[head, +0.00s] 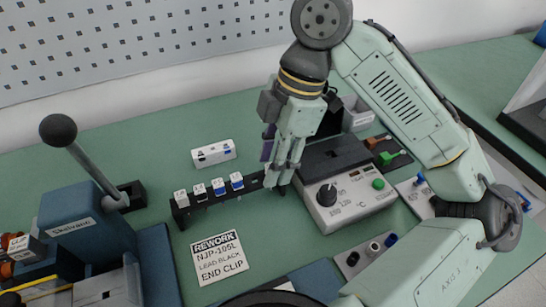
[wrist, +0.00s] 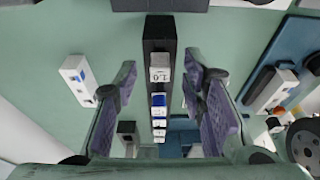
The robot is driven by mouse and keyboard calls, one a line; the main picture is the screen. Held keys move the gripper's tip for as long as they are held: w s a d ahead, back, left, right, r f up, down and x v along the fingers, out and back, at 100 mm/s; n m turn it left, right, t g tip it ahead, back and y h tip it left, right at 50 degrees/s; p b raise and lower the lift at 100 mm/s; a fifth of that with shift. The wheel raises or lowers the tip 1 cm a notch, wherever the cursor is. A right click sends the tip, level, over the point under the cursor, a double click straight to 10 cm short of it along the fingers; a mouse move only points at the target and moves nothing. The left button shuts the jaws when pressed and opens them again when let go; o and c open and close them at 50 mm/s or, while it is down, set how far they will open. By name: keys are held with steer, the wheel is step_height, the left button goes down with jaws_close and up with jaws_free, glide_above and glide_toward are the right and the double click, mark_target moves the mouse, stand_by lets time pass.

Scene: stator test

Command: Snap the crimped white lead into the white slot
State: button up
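A black rail (head: 208,203) carries several small tagged blocks in a row. My gripper (head: 283,184) points down at the rail's right end. In the wrist view my gripper (wrist: 159,75) is open, with purple pads either side of the rail (wrist: 158,35) and a white block (wrist: 160,68) showing between them, with no visible contact. A white housing (head: 213,153) with dark and blue openings lies behind the rail. I cannot make out which piece is the crimped white lead.
A grey heating unit (head: 345,190) with a black knob stands right of my gripper. A blue lever press (head: 80,220) is at left. Green mat behind the rail is mostly clear.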

steer(key=v, duration=1.2)
steer(key=shift+a, duration=0.1)
